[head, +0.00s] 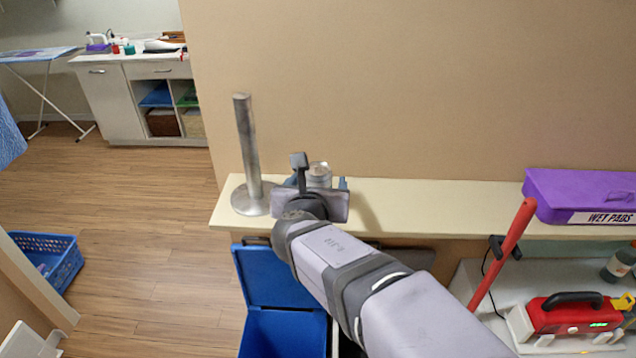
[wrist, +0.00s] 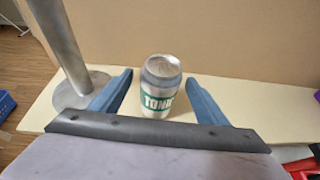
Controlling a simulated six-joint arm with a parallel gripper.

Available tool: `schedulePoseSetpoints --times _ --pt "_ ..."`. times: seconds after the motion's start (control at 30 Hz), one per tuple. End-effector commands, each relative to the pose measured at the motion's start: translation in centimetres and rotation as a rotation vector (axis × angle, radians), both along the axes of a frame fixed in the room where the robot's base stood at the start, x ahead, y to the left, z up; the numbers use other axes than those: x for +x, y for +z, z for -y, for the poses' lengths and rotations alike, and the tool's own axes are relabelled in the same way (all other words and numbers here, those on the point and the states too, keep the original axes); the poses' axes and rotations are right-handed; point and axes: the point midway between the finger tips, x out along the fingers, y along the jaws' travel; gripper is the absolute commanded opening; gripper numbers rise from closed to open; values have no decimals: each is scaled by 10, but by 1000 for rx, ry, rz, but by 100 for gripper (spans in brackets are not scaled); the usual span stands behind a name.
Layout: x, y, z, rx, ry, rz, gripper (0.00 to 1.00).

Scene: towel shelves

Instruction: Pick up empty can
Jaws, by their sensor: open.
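The can (wrist: 161,88) is silver with a green label reading "TONIC" in part. It stands upright on the cream shelf. In the wrist view it is between and slightly beyond the blue fingers of my gripper (wrist: 160,92), with a gap on each side. My gripper is open and empty.
A metal post on a round base (head: 248,160) stands close to the left of my gripper. The cream shelf (head: 440,197) is clear to the right, up to a purple "WET PADS" box (head: 580,193). A wall rises behind. A blue bin (head: 282,330) with a raised lid is below.

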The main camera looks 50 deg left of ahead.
Motion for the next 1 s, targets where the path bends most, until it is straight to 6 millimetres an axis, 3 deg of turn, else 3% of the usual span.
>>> schedulePoseSetpoints --times 0.17,0.47,0.67,1.0 --pt "10 -4 -9 1 0 -1 68" --pt "12 -7 -11 1 1 0 68" --pt "12 -7 -11 1 1 0 25" --pt "12 -4 -11 2 0 -1 25"
